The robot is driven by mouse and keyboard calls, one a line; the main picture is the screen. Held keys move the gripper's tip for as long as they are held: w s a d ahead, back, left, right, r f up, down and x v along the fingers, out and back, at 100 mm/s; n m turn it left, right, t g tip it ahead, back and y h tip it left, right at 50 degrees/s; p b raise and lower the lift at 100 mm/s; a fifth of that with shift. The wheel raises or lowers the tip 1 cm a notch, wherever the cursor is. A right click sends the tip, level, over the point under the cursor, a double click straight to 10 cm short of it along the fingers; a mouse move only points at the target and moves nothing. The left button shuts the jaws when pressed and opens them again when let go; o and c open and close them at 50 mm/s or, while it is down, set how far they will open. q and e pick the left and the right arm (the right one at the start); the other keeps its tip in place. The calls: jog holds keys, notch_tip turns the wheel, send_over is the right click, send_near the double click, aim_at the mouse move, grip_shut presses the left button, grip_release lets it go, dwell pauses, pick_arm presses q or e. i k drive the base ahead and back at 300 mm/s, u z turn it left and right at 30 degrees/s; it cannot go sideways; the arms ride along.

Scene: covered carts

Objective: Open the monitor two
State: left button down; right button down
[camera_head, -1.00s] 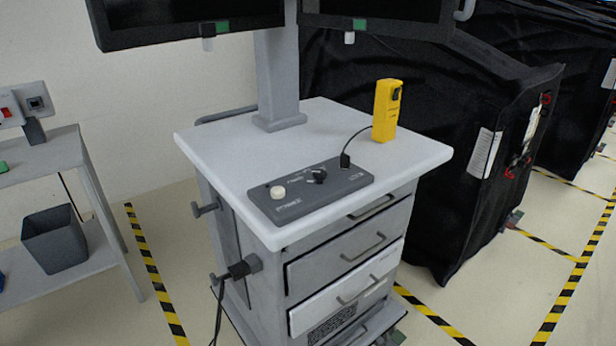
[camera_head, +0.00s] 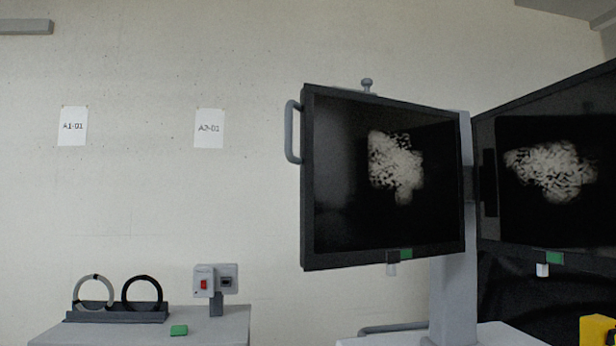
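Two monitors hang side by side on a grey post (camera_head: 453,285) above the cart. The left monitor (camera_head: 340,215) has a black frame, a grey side handle (camera_head: 290,132) and a pale speckled blob on its dark screen. The right monitor (camera_head: 540,225) shows a similar blob and is cut off by the right edge. Each has a green tag and a small white piece under its lower edge. I cannot tell which one is monitor two. Neither of my grippers is in view.
The white cart top (camera_head: 490,337) shows at the bottom, with part of a yellow device (camera_head: 597,330) at right.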

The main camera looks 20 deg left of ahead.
aim_at(545, 158)
jog(key=k, duration=0.35)
jog(key=z, duration=0.75)
jog(key=i, duration=0.65)
jog(key=u, duration=0.1)
